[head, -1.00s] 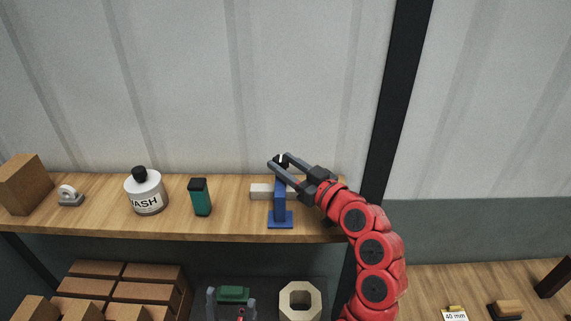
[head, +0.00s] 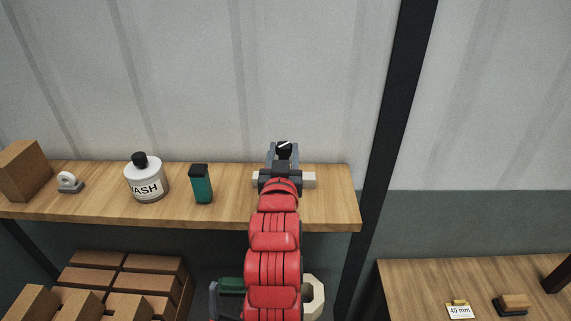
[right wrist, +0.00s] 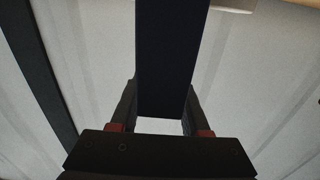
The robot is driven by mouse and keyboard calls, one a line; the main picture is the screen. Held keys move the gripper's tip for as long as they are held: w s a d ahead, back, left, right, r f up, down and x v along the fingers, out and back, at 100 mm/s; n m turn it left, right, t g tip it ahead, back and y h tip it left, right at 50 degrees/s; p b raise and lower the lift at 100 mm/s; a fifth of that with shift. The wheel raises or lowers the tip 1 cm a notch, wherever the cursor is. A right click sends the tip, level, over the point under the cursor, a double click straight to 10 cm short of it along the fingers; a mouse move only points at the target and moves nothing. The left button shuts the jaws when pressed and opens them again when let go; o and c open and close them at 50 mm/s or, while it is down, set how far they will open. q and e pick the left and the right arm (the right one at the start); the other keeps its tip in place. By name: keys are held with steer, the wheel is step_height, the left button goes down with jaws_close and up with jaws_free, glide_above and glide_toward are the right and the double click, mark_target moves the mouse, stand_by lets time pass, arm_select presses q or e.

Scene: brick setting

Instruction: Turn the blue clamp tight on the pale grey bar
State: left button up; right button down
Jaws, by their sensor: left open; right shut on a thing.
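The pale grey bar (head: 308,180) lies crosswise on the wooden shelf, its two ends showing on either side of my right arm. My right gripper (head: 283,155) points away from me over the bar's middle, shut. In the right wrist view a dark blue part of the clamp (right wrist: 170,60) stands between its fingers. In the head view my red arm hides nearly all of the clamp; a black knob with a white mark (head: 284,147) shows at the fingertips.
On the shelf (head: 335,205), left of the bar, are a teal bottle (head: 202,187), a white wash bottle (head: 145,180), a small grey-white object (head: 69,182) and a brown block (head: 24,171). Bricks (head: 122,275) and a pale ring (head: 315,297) are below.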

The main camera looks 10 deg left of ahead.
steer(key=shift+a+f+m+h+b, duration=0.15)
steer(key=shift+m+h+b, duration=0.85)
steer(key=shift+h+b, duration=1.2)
steer(key=shift+y+b, duration=0.4)
steer(key=shift+c, duration=1.9)
jaws_free()
steer(key=s+b, duration=0.4)
steer(key=s, duration=0.8)
